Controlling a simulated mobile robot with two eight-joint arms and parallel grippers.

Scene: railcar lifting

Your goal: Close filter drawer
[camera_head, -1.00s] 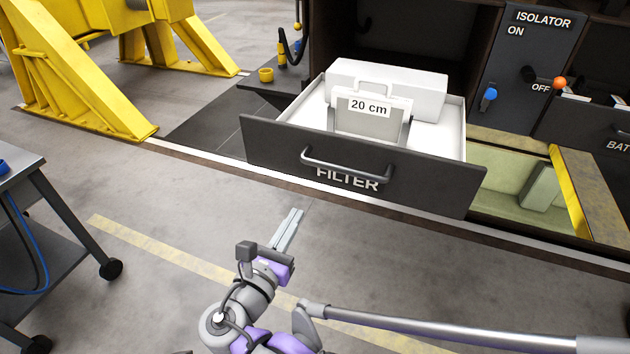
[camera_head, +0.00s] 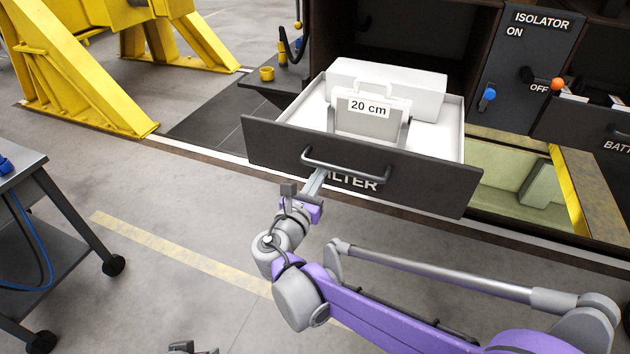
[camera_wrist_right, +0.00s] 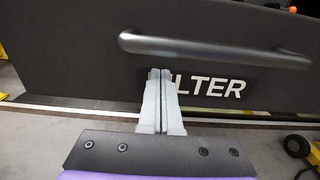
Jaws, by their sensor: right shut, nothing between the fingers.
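The filter drawer (camera_head: 420,180) stands pulled out of the dark cabinet, with a dark front, a grey bar handle and white inner walls. Inside it are a white block and a grey filter piece labelled "20 cm" (camera_head: 368,122). My right gripper (camera_head: 315,182) is shut and empty at the drawer front, just below the left part of the handle (camera_head: 355,168). In the right wrist view, the fingertips (camera_wrist_right: 160,74) cover the first letters of the FILTER label, below the handle (camera_wrist_right: 210,50). I cannot tell whether they touch the front.
The isolator panel (camera_head: 527,70) with blue and orange knobs is right of the drawer. An open bay (camera_head: 500,165) with a yellow edge lies below it. A yellow stand (camera_head: 75,75) and a wheeled cart (camera_head: 35,210) are at left. The floor between is clear.

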